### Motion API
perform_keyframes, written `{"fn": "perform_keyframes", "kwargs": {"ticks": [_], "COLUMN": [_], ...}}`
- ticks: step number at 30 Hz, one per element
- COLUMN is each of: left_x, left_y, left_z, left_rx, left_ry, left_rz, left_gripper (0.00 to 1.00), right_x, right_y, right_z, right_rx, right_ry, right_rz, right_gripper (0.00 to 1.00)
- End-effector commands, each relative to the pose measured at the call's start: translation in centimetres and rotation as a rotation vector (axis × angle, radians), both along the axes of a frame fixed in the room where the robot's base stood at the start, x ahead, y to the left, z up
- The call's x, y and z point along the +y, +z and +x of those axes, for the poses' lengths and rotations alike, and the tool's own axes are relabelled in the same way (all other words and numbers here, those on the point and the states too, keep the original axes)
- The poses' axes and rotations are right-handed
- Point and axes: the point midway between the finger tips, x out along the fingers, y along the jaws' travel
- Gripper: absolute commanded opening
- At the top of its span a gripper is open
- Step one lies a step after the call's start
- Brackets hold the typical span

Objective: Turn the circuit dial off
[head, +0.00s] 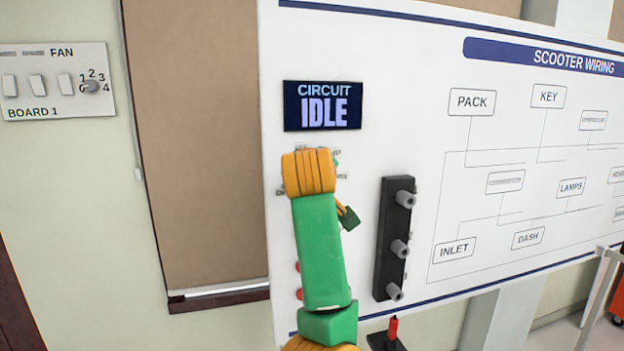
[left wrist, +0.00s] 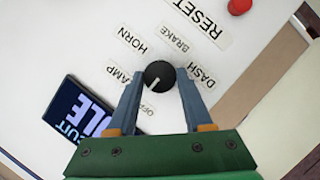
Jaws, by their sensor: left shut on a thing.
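The circuit dial (left wrist: 159,74) is a round black knob with a white pointer line, seen in the left wrist view. The line points to the lower left, roughly between the LAMP and OFF labels. HORN, BRAKE and DASH labels also surround the dial. My left gripper (left wrist: 160,80) has its two blue-grey fingers on either side of the dial, shut on it. In the head view my green and orange left arm hides the dial. The circuit display (head: 322,106) above it reads CIRCUIT IDLE. My right gripper is not in view.
A red button (left wrist: 239,5) sits by the RESET label. Right of my arm is a black strip (head: 393,240) with grey knobs. The white board (head: 400,60) carries a SCOOTER WIRING diagram. A FAN switch panel (head: 55,82) is on the left wall.

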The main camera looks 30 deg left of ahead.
Motion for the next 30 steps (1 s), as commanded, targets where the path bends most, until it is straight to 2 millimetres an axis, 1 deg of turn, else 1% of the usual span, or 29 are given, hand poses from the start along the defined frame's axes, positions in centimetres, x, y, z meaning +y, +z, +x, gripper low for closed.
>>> {"fn": "perform_keyframes", "kwargs": {"ticks": [18,19,20,21,22,30], "left_x": [0.02,0.02,0.02,0.02,0.02,-0.05], "left_y": [-0.01,-0.01,-0.01,-0.01,-0.01,-0.04], "left_z": [-0.01,-0.01,-0.01,-0.01,-0.01,-0.09], "left_rx": [-0.027,-0.027,-0.027,-0.027,-0.027,-0.027], "left_ry": [0.0,0.0,0.0,0.0,0.0,0.0], "left_rz": [-0.023,-0.023,-0.023,-0.023,-0.023,-0.022], "left_gripper": [0.0,0.59,0.67,0.78,0.81,0.81], "right_x": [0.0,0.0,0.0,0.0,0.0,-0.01], "right_y": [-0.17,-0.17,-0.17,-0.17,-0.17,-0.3], "right_z": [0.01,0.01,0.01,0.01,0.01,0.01], "right_rx": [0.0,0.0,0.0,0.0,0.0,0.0], "right_ry": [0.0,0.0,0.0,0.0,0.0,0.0], "right_rz": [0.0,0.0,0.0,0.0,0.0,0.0], "right_gripper": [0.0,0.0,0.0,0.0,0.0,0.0]}}
